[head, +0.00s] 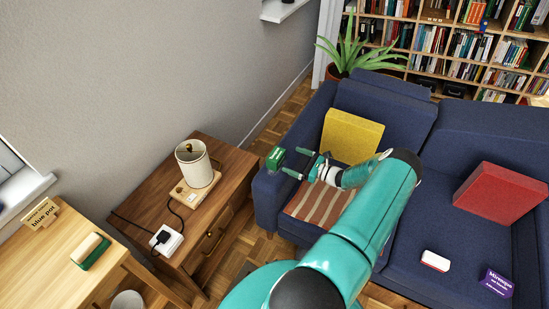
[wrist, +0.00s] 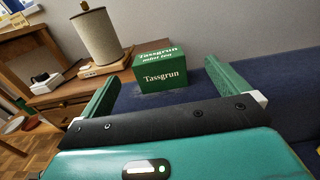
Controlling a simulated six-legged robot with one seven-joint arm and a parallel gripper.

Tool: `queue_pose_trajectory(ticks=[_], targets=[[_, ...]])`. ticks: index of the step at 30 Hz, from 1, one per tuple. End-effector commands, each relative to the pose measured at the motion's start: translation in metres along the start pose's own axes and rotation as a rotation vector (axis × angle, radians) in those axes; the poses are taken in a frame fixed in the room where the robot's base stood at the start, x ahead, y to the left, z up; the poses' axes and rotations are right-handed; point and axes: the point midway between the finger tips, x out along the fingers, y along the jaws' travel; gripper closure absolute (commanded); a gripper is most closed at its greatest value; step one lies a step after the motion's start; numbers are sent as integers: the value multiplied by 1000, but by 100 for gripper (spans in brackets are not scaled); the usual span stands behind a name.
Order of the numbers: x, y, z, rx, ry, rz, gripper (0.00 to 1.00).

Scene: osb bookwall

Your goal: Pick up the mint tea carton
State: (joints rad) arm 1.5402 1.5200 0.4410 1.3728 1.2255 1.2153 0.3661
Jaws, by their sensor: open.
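The mint tea carton (head: 275,158) is a small green box with white lettering. It sits on the blue sofa's left armrest (head: 301,116). In the wrist view the carton (wrist: 161,79) stands upright, its "Tassgrun" front facing me. My gripper (head: 293,162) is open and empty, just to the right of the carton in the head view. In the wrist view the green fingers of my gripper (wrist: 161,71) point toward the carton, one on each side with gaps. The carton appears roughly centred a little beyond them.
A wooden side table (head: 220,188) left of the armrest holds a cream lamp (head: 193,163) and a white socket block (head: 166,239). On the sofa are a yellow cushion (head: 351,136), a striped cloth (head: 333,203), a red cushion (head: 500,193) and a purple box (head: 497,282).

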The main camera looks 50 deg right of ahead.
Motion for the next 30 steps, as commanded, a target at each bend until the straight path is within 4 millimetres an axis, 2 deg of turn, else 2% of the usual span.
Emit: queue_pose_trajectory(ticks=[1, 3, 11, 19, 27, 30], targets=[[12, 2, 0, 1, -2, 5, 0], [23, 1, 0, 1, -2, 4, 0], [45, 2, 0, 1, -1, 7, 0], [86, 4, -1, 0, -1, 9, 0], [92, 4, -1, 1, -1, 7, 0], [92, 4, -1, 0, -1, 8, 18]])
